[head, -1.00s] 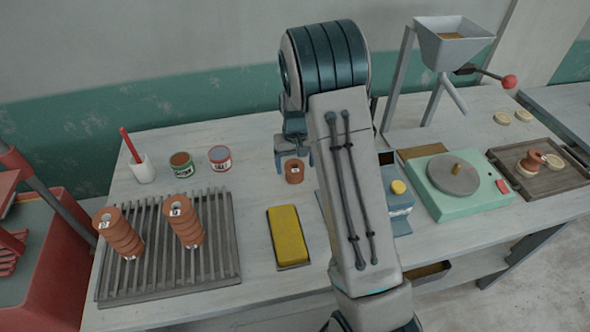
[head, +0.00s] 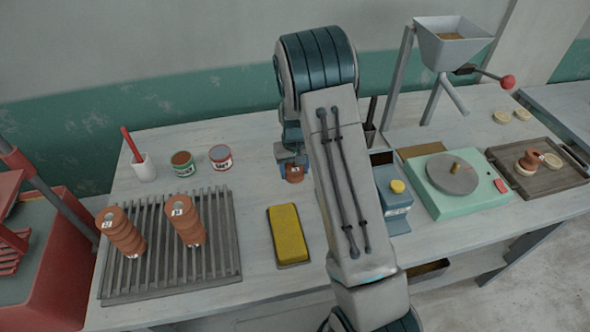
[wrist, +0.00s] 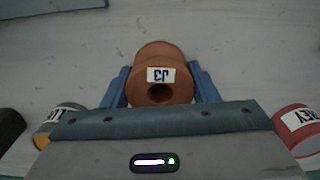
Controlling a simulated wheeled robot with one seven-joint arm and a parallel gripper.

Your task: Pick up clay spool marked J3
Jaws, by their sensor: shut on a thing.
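The clay spool marked J3 (wrist: 160,94) is orange-brown with a hole in its end and a white label, which reads upside down in the wrist view. My gripper (wrist: 162,88) has one blue finger on each side of it and is shut on it. In the head view the spool (head: 295,174) shows small below my gripper (head: 293,163), near the back of the workbench. Its upper part is partly covered by the fingers. I cannot tell whether its base touches the bench.
A yellow block (head: 288,234) lies in front. A blue box (head: 394,200) and green turntable (head: 440,195) are at right.

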